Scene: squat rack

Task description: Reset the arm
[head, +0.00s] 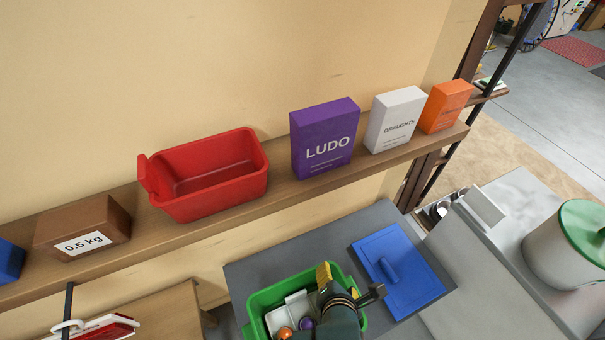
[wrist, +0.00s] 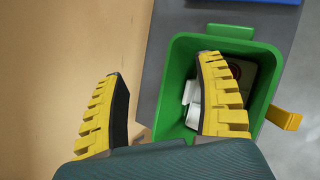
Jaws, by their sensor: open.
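My gripper (wrist: 160,68) is open, its two yellow ribbed fingers spread wide with nothing between them in the wrist view. In the head view my gripper (head: 326,276) is over the green bin (head: 262,300), partly covering it. In the wrist view the right finger overlaps the green bin (wrist: 178,78), and the left finger is in front of the tan wall. The bin holds white items, an orange ball (head: 285,333) and a purple ball (head: 307,323). I cannot tell the gripper's exact height above the bin.
A blue lid (head: 400,285) lies on the grey table (head: 300,250) right of the bin. The wall shelf (head: 275,192) holds a brown 0.5 kg block (head: 85,225), red bin (head: 210,196), and purple (head: 325,138), white (head: 396,118) and orange (head: 446,106) boxes. A green-lidded pot (head: 560,255) stands right.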

